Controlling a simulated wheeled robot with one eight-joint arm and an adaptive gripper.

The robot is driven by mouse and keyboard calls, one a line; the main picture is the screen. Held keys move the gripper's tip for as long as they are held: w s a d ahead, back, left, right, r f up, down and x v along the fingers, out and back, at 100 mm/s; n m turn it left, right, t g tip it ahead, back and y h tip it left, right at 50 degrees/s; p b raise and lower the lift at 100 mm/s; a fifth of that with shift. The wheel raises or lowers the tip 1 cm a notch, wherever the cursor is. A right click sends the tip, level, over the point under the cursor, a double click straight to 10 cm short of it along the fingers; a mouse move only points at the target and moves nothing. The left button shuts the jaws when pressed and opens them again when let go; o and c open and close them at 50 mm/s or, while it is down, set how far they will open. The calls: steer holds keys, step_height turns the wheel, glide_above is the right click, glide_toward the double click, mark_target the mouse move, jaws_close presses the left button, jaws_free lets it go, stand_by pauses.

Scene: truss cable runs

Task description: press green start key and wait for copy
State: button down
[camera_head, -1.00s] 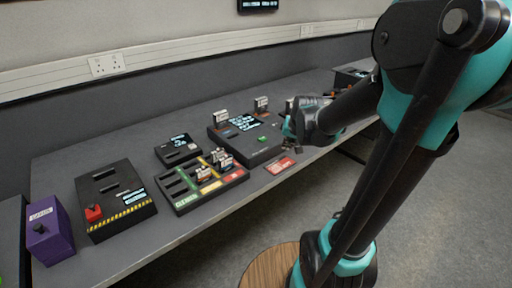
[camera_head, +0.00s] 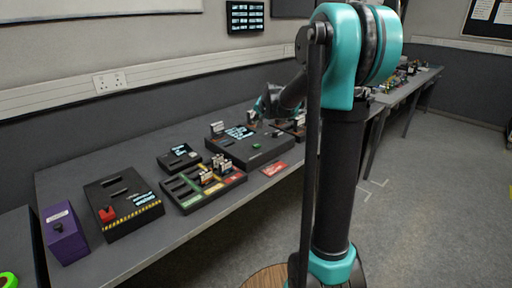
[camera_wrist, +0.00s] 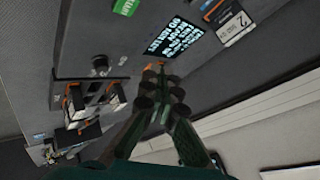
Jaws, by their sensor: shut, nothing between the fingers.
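The black copier (camera_head: 270,156) lies on the bench in the head view, with a lit text screen (camera_head: 238,132) and a small green key (camera_head: 257,146) on its top. My gripper (camera_head: 262,108) is beyond it, toward the wall, partly hidden by my arm. In the wrist view my gripper (camera_wrist: 160,68) is shut and empty, its fingers pointing toward a lit text screen (camera_wrist: 184,44). A green key (camera_wrist: 126,6) shows at the top edge there, apart from the fingers.
A slotted tray with coloured labels (camera_head: 190,204), a small screen box (camera_head: 168,163), a black box with a red key (camera_head: 155,207) and a purple box (camera_head: 68,246) stand along the bench. A red card (camera_head: 274,169) lies at the front edge.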

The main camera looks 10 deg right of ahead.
mark_target(257, 146)
steer(key=shift+f, duration=4.4)
steer(key=shift+f, duration=0.1)
steer(key=shift+f, duration=0.3)
steer(key=shift+f, duration=0.5)
steer(key=shift+r, duration=0.9)
